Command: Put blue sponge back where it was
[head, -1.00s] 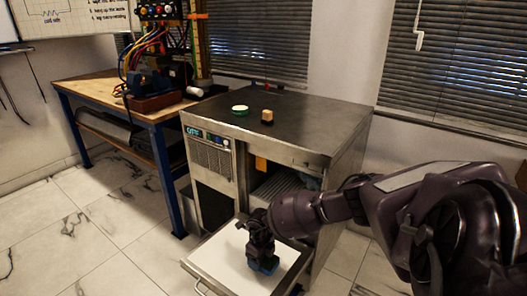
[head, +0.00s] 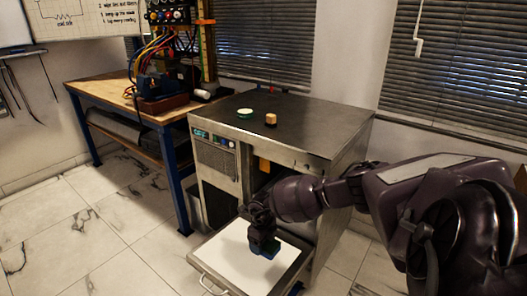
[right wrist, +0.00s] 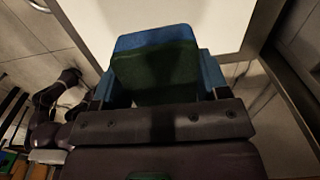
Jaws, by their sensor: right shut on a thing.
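The blue sponge (head: 265,250) is in my right gripper (head: 262,238), over the white surface of the pulled-out drawer (head: 222,262) at the front of the metal cabinet. In the right wrist view the sponge (right wrist: 153,40) shows a blue edge and a dark green face, with the jaws of the right gripper (right wrist: 157,85) on both sides of it. I cannot tell whether the sponge touches the white surface. My left gripper is not in view.
A workbench (head: 105,92) with wired equipment stands at the left. Much of the white drawer surface is bare. The tiled floor at the left is clear.

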